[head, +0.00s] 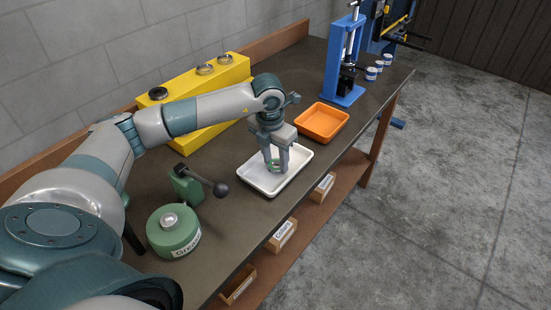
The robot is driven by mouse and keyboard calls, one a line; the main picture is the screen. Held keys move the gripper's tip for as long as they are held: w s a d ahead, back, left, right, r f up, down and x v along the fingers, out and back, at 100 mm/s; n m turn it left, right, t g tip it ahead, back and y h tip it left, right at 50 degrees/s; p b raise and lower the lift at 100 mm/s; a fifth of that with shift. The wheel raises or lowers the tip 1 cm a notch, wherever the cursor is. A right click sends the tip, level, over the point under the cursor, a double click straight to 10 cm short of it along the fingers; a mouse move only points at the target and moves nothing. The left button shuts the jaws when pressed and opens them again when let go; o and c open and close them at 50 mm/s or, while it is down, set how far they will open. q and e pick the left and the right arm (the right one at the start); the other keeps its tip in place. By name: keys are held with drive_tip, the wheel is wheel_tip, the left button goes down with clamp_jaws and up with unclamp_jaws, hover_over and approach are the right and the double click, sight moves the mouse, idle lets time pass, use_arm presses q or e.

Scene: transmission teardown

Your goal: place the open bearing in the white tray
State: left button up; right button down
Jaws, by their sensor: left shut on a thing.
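The white tray (296,161) lies on the dark workbench near its front edge. My left gripper (275,169) points down over the white tray. It is shut on a small greenish ring, the open bearing (273,163), held between its fingertips. The fingers partly hide the bearing. I cannot tell whether the bearing touches the tray floor or is just above it. My right gripper is not in view.
An orange tray (321,122) sits beyond the white tray. A yellow block (225,75) with round parts stands behind my left arm. A green grease can (173,231) and a green device with a black-knobbed lever (187,184) stand nearer. A blue press (345,60) stands farther back.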

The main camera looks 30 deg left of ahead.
sight(272, 168)
use_arm(q)
drive_tip(key=shift+f, duration=0.1)
drive_tip(key=o, duration=1.2)
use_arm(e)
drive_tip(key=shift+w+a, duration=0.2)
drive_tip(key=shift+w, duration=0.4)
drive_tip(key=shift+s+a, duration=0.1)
use_arm(q)
drive_tip(key=shift+r, duration=0.55)
wheel_tip(272, 168, up, 2)
drive_tip(key=shift+s+r+b, duration=0.1)
drive_tip(key=shift+s+b, duration=0.05)
drive_tip(key=shift+b, duration=0.5)
wheel_tip(272, 168, up, 9)
drive_tip(key=s+b, duration=0.1)
drive_tip(key=b, duration=0.1)
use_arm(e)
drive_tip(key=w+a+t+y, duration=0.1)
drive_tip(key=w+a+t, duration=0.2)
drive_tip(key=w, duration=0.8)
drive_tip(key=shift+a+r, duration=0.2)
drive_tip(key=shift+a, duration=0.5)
